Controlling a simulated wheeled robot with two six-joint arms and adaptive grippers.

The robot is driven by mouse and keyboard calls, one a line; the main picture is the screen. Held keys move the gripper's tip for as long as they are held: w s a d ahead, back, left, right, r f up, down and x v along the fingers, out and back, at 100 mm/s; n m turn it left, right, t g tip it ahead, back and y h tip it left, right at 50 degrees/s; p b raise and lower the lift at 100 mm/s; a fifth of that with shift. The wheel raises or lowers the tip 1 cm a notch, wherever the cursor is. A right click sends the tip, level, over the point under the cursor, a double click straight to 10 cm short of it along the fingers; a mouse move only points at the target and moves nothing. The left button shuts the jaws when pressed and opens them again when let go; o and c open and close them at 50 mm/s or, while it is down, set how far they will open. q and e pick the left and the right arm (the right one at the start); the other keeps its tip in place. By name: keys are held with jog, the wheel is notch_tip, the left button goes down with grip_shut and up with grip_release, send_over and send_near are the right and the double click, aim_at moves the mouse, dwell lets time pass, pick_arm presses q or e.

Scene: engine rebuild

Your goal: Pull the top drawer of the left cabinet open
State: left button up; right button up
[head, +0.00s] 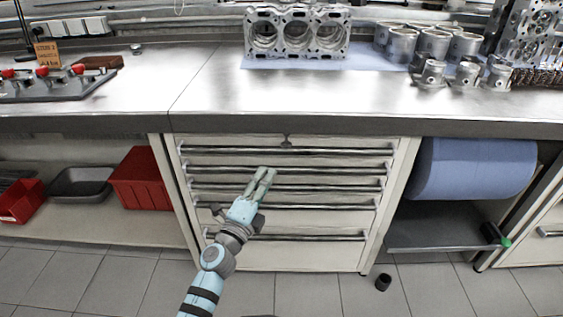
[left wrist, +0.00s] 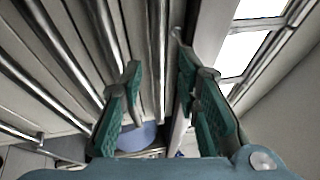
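The cabinet (head: 300,257) with several drawers stands under the workbench, mid-picture in the head view; I take it as the left one. Its top drawer (head: 240,141) looks shut, with a long metal bar handle (head: 335,152). My left gripper (head: 267,172) is in front of the upper drawers, its tips a little below the top handle in the head view. In the left wrist view my left gripper (left wrist: 160,68) has its fingers apart, and a handle bar (left wrist: 157,35) runs between them in the picture. I cannot tell whether they touch it. My right gripper is out of view.
The bench top (head: 200,95) overhangs the drawers and carries an engine block (head: 297,35) and several pistons. Red bins (head: 140,180) sit on the shelf to the left. A blue roll (head: 472,168) hangs to the right.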

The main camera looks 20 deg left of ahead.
pick_arm(q)
jog(key=b+x, duration=0.3)
jog(key=x, duration=0.7)
jog(key=shift+w, duration=0.35)
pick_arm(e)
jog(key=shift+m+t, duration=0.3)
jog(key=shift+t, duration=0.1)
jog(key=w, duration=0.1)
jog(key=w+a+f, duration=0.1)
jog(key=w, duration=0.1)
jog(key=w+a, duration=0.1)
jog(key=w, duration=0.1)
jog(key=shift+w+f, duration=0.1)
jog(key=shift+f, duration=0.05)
pick_arm(q)
jog(key=shift+f, duration=0.15)
grip_shut()
